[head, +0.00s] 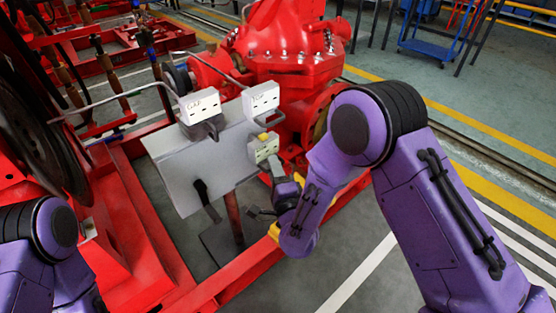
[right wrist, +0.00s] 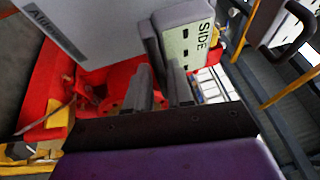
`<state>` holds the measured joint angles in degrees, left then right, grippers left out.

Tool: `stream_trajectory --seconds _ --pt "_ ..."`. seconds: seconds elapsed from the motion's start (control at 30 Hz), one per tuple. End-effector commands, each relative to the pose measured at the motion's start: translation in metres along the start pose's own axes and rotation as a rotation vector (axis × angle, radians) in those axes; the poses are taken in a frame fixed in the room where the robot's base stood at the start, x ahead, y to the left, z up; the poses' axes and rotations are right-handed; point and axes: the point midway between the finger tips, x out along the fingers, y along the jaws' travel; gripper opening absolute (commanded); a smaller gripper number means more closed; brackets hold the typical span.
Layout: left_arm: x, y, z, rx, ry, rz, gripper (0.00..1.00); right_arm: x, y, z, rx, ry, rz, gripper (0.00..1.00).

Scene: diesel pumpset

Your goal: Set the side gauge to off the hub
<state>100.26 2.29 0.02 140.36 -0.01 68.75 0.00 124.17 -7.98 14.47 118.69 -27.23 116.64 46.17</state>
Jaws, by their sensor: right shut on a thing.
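The side gauge (head: 262,149) is a pale box at the right edge of a grey panel (head: 180,175). The right wrist view shows it close up, with the word SIDE on its face (right wrist: 190,48) and dark slots beside the word. My right gripper (head: 275,171) is at the gauge's lower right. In the right wrist view its two grey fingers (right wrist: 160,92) are shut on a dark grey part at the gauge's left edge. The fingers hide much of that part. I cannot make out the gauge's tip or its contact with the hub.
White boxes marked GAP (head: 200,105) and TOP (head: 261,98) stand on the panel's upper edge, with grey rods. The red pump (head: 285,40) is behind. A red frame (head: 140,215) surrounds the panel's stand. Open floor (head: 400,270) lies at the right.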

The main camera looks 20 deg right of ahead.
Motion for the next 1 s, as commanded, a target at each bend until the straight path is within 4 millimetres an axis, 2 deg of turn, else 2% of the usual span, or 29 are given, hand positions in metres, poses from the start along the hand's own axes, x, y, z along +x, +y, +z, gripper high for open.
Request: stream_trajectory --seconds 0.03,0.3,0.33,0.37,0.67,0.77,1.0 --pt "-0.001 0.0 0.0 0.0 0.0 0.0 0.81 0.0 -0.005 0.001 0.006 0.0 -0.012 0.0" --pt "-0.001 0.0 0.0 0.0 0.0 0.0 0.81 -0.001 -0.005 0.001 0.008 0.001 -0.012 0.0" --pt "-0.001 0.0 0.0 0.0 0.0 0.0 0.81 -0.001 -0.004 0.001 0.008 0.001 -0.012 0.25" --pt "-0.001 0.0 0.0 0.0 0.0 0.0 0.81 -0.001 -0.005 0.001 0.008 0.001 -0.012 0.35" --pt "0.0 0.0 0.0 0.0 0.0 0.0 0.81 -0.003 -0.002 0.003 0.006 -0.004 -0.007 0.36" --pt "0.002 0.0 0.001 0.0 0.0 0.0 0.81 -0.014 -0.001 0.003 0.005 -0.005 -0.005 0.36" --pt "0.014 0.001 0.006 0.0 0.0 0.0 0.81 -0.071 0.001 0.003 0.004 -0.006 -0.005 0.36"
